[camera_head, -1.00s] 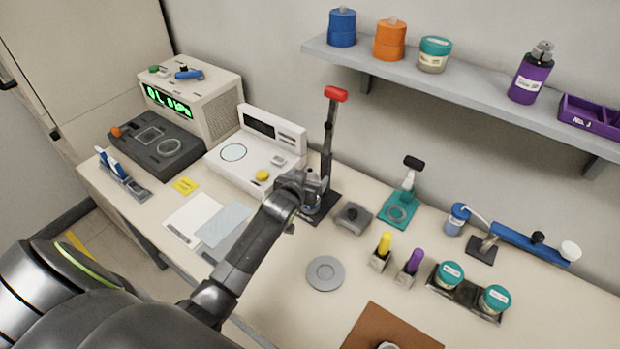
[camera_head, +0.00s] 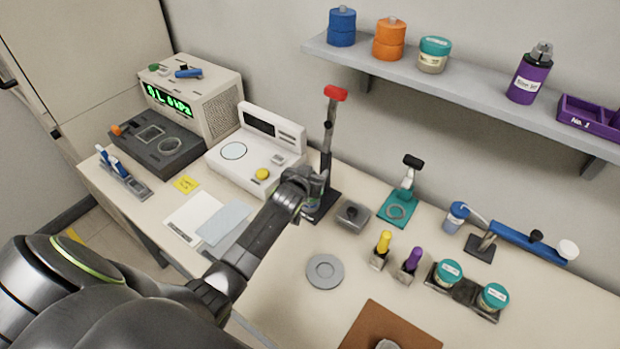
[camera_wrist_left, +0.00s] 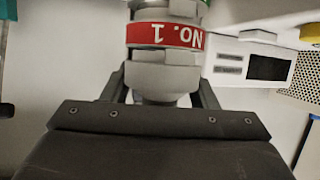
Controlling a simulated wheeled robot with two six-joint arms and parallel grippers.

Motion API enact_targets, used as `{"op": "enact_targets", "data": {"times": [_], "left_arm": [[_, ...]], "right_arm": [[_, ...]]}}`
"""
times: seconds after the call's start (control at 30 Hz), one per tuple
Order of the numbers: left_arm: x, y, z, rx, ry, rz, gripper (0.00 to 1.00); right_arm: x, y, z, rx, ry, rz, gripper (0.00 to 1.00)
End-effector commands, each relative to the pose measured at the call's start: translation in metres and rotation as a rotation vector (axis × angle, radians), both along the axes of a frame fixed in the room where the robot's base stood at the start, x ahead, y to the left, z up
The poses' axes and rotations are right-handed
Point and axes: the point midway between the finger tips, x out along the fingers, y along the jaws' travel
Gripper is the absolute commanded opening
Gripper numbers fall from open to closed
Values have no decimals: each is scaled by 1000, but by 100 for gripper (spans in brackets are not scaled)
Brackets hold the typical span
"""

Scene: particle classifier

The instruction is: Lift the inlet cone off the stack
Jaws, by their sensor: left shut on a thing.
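My left gripper (camera_head: 314,186) is at the stand with the tall dark post and red top (camera_head: 335,93), and mostly hides the stack there. In the left wrist view, my left gripper (camera_wrist_left: 163,88) is shut on a grey rounded piece, which I take for the inlet cone (camera_wrist_left: 163,78). More grey stack parts (camera_wrist_left: 168,8) show beyond the band. I cannot tell whether there is a gap between the cone and the stack. My right gripper is not in view.
A white instrument (camera_head: 250,155) stands left of the stand. A small grey box (camera_head: 352,215) and a teal stand (camera_head: 398,208) are to its right. A grey disc (camera_head: 325,272) lies in front. A shelf (camera_head: 450,88) hangs above. The bench between disc and sheets is clear.

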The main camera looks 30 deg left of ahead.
Motion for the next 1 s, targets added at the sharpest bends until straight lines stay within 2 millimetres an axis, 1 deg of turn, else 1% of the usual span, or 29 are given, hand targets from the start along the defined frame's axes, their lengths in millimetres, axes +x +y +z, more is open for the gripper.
{"op": "enact_targets", "data": {"times": [0.03,0.07,0.1,0.37,0.47,0.57,0.8,0.9,1.0], "left_arm": [[0,0,0,0,0,0,30],[0,0,0,0,0,0,26],[0,0,1,0,-1,0,25],[0,0,4,0,-2,0,25],[1,0,14,1,-5,0,25],[0,0,29,0,-6,-1,25],[1,0,72,2,-6,0,25],[1,0,87,0,-5,-1,25],[-1,1,93,1,-3,1,25]], "right_arm": [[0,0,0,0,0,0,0],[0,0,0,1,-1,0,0],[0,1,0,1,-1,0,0],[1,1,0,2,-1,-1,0],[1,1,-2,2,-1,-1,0],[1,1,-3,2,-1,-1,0],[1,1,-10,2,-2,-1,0],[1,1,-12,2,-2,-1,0],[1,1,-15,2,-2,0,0]]}}
